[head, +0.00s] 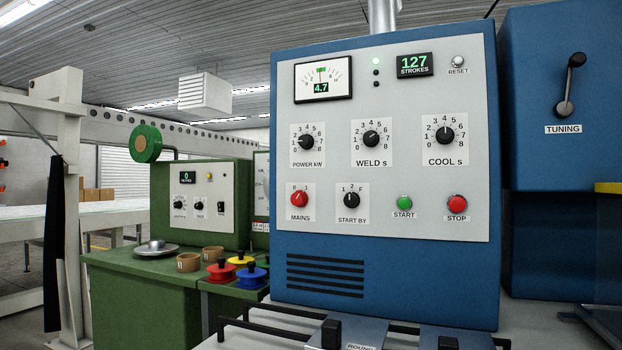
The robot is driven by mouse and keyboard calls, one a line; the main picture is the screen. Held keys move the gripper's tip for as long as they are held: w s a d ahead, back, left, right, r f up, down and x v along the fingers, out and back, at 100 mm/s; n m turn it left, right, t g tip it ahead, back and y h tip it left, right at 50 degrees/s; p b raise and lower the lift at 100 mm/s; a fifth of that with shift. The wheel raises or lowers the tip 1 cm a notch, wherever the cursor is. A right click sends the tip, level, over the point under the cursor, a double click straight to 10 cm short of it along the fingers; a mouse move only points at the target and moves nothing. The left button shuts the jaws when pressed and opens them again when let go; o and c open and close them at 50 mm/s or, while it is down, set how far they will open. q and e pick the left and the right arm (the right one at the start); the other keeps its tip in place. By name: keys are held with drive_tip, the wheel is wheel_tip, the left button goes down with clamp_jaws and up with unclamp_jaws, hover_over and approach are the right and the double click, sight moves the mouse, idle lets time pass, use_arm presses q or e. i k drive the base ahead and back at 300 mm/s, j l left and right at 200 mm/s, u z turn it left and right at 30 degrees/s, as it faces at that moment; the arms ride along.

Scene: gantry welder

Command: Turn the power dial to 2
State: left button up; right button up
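The power dial (306,142) is a black round knob on the upper left of the light grey control panel (390,225), above the label POWER kW. Its pointer is turned toward the left side of the scale, near the low numbers. The exact number is too small to tell. The numbers run around the knob from 0 at the lower left to 8 at the lower right. The meter (323,78) above it shows 4.7. Neither of my grippers shows in the head view, and nothing touches the dial.
The weld dial (371,139) and cool dial (444,135) sit right of it. Below are the red mains knob (299,199), start-by knob (352,200), green start button (404,203) and red stop button (457,204). Black bars (265,325) stand low in front. Space before the panel is clear.

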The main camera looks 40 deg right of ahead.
sight(306, 141)
drive_tip(key=z, duration=1.55)
